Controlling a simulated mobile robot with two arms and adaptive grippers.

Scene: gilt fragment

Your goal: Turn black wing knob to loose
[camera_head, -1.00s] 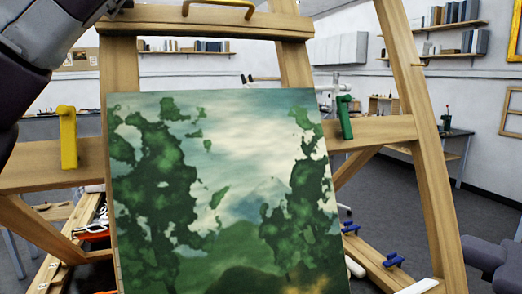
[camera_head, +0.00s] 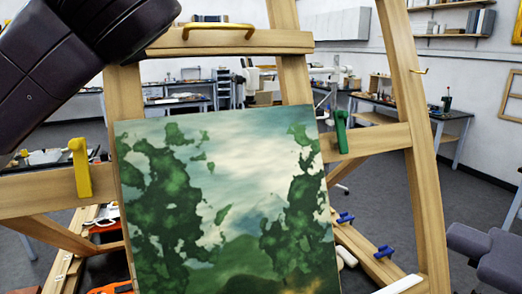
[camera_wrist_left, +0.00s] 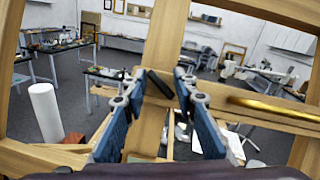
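The black wing knob (camera_wrist_left: 159,84) shows in the left wrist view as a short dark tilted bar at the wooden easel post (camera_wrist_left: 166,40). My left gripper (camera_wrist_left: 160,76) is open, with one blue finger on each side of the knob. The knob looks nearer the left finger, with a gap to the right one; I cannot tell whether it touches. In the head view my left arm (camera_head: 90,40) reaches over the easel's upper left and the knob cannot be seen.
The easel holds a landscape painting (camera_head: 235,200). A yellow knob (camera_head: 80,168), a green knob (camera_head: 341,132), blue knobs (camera_head: 384,252) and a yellow handle (camera_head: 217,29) are on its frame. A white cylinder (camera_wrist_left: 47,112) stands left in the wrist view. Tables stand behind.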

